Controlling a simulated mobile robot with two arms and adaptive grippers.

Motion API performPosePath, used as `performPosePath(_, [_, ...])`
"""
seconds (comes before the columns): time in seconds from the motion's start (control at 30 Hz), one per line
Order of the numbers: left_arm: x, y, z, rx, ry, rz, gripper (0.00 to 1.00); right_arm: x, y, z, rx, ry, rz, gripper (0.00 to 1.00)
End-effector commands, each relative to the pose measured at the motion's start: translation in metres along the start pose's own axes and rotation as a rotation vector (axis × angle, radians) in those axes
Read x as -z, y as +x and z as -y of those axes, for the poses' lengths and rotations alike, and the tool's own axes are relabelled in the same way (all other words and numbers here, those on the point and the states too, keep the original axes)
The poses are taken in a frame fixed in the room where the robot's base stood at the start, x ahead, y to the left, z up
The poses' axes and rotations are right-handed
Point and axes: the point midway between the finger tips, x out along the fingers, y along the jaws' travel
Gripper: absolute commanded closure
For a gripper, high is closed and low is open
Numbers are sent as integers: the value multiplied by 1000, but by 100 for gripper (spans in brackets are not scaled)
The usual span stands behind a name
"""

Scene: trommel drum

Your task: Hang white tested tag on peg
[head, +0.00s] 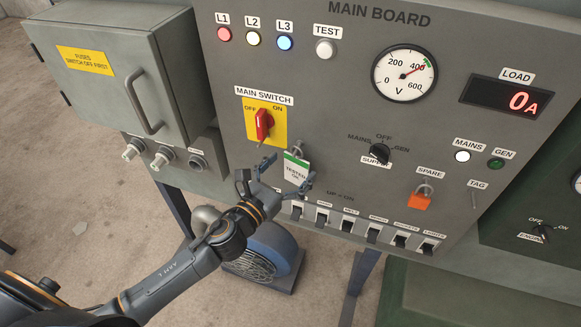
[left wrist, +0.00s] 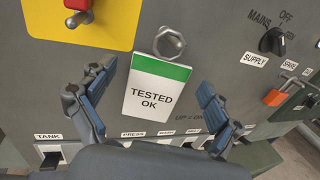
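The white tag (head: 296,170) has a green top band and reads "TESTED OK". It is upright against the main board, below the main switch, with a metal ring or fitting (left wrist: 170,42) at its top edge. In the left wrist view the tag (left wrist: 155,92) faces me. My left gripper (head: 286,176) is open, with one finger on each side of the tag. In the left wrist view the gripper (left wrist: 160,85) shows gaps between both fingers and the tag. A thin bare peg (head: 474,199) is under the "TAG" label at the board's right. My right gripper is not in view.
The red main switch (head: 263,124) on its yellow plate is just above the gripper. A row of breaker switches (head: 373,233) runs below the tag. An orange padlock (head: 420,200) hangs under "SPARE". A black supply knob (head: 380,153) protrudes between tag and padlock.

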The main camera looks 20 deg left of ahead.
Motion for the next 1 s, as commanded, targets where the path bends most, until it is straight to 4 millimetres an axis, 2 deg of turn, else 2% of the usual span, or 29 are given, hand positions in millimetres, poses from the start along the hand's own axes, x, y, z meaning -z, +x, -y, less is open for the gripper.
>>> performPosePath(0.37, [1, -7, 0, 0, -1, -3, 8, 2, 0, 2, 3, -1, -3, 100])
performPosePath(0.47, [2, -19, 0, -1, -2, -3, 8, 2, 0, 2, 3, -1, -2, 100])
performPosePath(0.8, [2, -79, 1, -1, -5, -3, 8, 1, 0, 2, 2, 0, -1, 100])
performPosePath(1.0, [1, -105, 0, -3, -5, 0, 8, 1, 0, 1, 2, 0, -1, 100])
